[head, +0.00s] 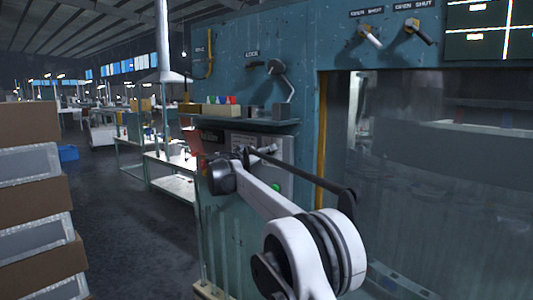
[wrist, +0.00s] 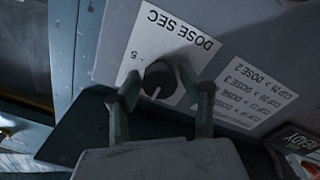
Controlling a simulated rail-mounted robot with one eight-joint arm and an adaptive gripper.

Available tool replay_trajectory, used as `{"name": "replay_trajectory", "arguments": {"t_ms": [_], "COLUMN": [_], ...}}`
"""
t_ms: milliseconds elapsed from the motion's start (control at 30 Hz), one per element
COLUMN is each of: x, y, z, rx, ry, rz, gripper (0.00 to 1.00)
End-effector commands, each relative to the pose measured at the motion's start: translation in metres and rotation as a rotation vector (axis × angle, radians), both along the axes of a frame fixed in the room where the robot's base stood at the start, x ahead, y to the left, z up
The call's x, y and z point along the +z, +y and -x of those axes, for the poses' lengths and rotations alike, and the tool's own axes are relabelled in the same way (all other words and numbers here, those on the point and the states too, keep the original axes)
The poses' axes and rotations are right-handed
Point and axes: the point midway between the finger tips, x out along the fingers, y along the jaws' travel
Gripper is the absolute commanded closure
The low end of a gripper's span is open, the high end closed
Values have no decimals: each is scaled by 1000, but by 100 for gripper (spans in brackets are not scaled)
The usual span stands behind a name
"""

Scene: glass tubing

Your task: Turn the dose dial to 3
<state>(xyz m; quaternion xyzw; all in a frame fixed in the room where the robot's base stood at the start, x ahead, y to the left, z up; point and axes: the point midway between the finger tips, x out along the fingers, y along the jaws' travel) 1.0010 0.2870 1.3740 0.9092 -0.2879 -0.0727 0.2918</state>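The dose dial (wrist: 160,78) is a round black knob with a white pointer line, on a white label reading "DOSE SEC" that appears upside down in the wrist view. A "5" shows beside the knob; the other scale marks are hidden or too small to read. My gripper (wrist: 164,88) is open, with one finger on each side of the dial. I cannot tell whether either finger touches it. In the head view the grey control panel (head: 284,152) stands behind my arm, and the dial cannot be made out there.
A second label (wrist: 243,92) in the wrist view lists cup sizes against doses, including 2 and 3. A shelf (head: 240,124) with small coloured items juts out above the panel. A green button (head: 277,187) is on the panel. Stacked crates (head: 35,190) stand at left.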

Motion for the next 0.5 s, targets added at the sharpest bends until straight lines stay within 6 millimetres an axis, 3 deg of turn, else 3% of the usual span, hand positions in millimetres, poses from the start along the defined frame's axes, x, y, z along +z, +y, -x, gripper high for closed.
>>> {"name": "replay_trajectory", "arguments": {"t_ms": [333,500], "x": [0,1], "y": [1,9], "z": [1,12], "rx": [1,2], "ry": [0,0], "rz": [1,1], "gripper": [48,48]}}
